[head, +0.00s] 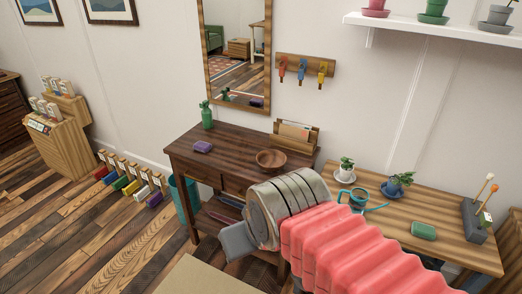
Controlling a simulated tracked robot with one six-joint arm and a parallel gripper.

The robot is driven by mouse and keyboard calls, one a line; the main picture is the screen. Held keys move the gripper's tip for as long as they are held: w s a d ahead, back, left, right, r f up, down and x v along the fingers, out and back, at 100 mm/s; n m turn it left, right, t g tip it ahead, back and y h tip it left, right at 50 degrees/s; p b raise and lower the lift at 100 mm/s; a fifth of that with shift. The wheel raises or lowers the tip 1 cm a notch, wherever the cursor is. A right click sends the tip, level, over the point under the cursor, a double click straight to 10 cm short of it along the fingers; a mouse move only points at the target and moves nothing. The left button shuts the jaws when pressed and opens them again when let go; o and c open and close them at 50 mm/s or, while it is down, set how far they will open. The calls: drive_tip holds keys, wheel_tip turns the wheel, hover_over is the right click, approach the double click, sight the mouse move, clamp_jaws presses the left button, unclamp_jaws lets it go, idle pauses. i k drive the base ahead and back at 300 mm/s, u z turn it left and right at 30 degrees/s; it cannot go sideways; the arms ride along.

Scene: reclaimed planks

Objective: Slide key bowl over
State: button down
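The key bowl, a small brown wooden bowl (271,161), sits on the dark wooden console table (225,172) near its right part, in the head view. It looks upright. My arm with a ribbed pink sleeve reaches in from the lower right. My gripper (237,242) is in front of the table, below and to the left of the arm's grey end. Only a grey block-like part of it shows, and I cannot see whether its fingers are apart. The bowl is apart from it in the picture. I cannot see the inside of the bowl clearly.
On the console stand a green spray bottle (207,115), a purple block (203,147) and a wooden letter holder (296,134). Bare tabletop lies left of the bowl. A lighter table (452,222) with plants and a teal watering can (358,199) stands right.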

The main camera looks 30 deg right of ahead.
sight(269, 160)
drive_tip(key=i, duration=1.2)
drive_tip(key=z, duration=0.05)
